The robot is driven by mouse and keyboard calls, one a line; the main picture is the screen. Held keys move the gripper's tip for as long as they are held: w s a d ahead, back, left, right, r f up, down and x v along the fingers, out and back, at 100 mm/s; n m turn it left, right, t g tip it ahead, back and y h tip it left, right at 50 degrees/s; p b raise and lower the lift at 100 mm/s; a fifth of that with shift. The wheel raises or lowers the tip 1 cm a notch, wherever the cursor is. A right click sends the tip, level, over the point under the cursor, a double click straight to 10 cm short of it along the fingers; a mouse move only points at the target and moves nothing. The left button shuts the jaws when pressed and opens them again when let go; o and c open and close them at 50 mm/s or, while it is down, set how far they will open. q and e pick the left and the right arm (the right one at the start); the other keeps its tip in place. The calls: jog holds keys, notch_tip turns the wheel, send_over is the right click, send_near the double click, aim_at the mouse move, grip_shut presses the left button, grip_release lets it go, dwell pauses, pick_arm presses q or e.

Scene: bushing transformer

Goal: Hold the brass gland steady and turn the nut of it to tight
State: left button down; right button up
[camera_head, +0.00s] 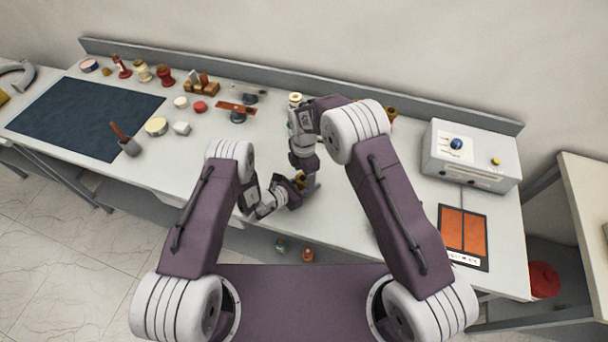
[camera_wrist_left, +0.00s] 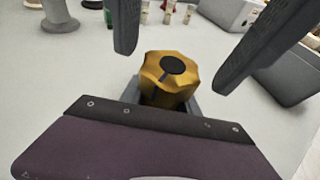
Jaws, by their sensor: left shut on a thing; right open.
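The brass gland (camera_wrist_left: 165,88) stands upright in the left wrist view, with a lobed nut on top and a dark round centre. My left gripper (camera_head: 298,184) is shut on its lower body, mostly hidden behind the purple palm edge in the wrist view. My right gripper (camera_head: 308,177) comes down from above in the head view. Its two dark fingers also show in the left wrist view (camera_wrist_left: 190,45), spread wide either side of the nut and apart from it. In the head view the gland is small and largely covered by the grippers.
A white control box (camera_head: 470,155) stands at the right, with an orange panel (camera_head: 463,236) in front. A dark mat (camera_head: 85,115) lies at the left. Several small parts and a wooden block (camera_head: 200,86) stand along the back.

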jog(key=shift+f, duration=0.5)
jog(key=c, duration=1.4)
jog(key=shift+m, duration=0.3)
jog(key=m, duration=0.3)
jog(key=shift+s+m, duration=0.1)
jog(key=shift+m, duration=1.9)
